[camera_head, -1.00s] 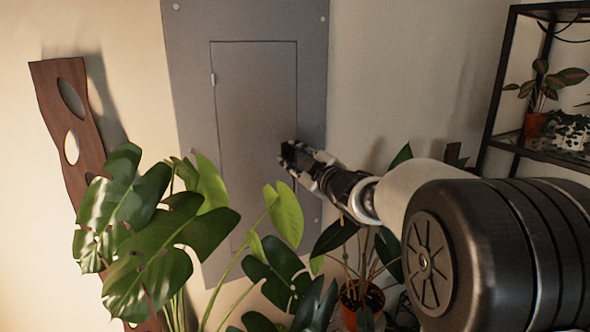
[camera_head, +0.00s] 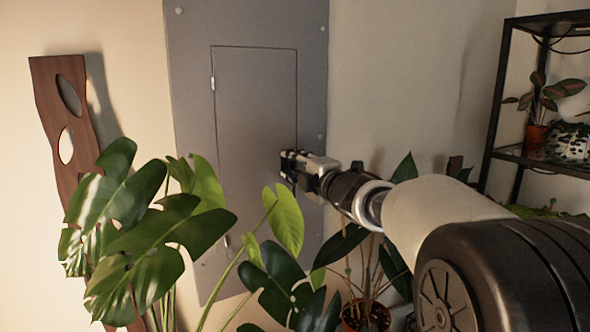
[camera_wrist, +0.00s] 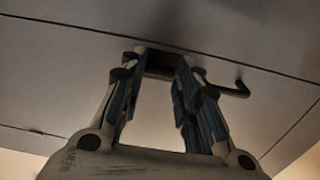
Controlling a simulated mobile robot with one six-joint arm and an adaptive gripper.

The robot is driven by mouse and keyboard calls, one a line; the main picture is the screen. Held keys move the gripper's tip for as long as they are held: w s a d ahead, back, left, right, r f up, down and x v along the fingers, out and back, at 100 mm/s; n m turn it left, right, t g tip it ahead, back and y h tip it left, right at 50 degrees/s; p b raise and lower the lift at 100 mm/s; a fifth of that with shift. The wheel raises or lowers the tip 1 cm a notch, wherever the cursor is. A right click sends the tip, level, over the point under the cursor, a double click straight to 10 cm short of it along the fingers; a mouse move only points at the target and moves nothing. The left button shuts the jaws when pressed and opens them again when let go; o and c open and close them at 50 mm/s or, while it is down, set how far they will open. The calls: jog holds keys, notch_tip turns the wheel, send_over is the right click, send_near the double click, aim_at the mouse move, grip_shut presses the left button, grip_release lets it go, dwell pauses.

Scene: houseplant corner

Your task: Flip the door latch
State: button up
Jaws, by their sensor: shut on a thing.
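The grey wall panel (camera_head: 185,120) holds a closed rectangular door (camera_head: 255,110) with a thin seam around it. The dark latch (camera_wrist: 160,64) sits by a door seam in the wrist view, between my fingertips. My gripper (camera_head: 288,166) reaches from the right to the door's right edge, and its fingers are shut on the latch. In the head view, the fingers hide the latch. A dark hooked shape (camera_wrist: 237,89) shows just right of the fingers; I cannot tell whether it is part of the latch or a shadow.
A large-leaved plant (camera_head: 150,225) stands in front of the panel, its leaves just below and left of my gripper. A potted plant (camera_head: 365,315) stands under my arm. A black shelf (camera_head: 497,110) with small plants is at right. A wooden board (camera_head: 50,110) leans at left.

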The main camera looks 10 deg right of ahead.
dwell(0.3)
jog(key=o, duration=1.1)
jog(key=shift+c, duration=0.2)
jog(key=v, duration=1.2)
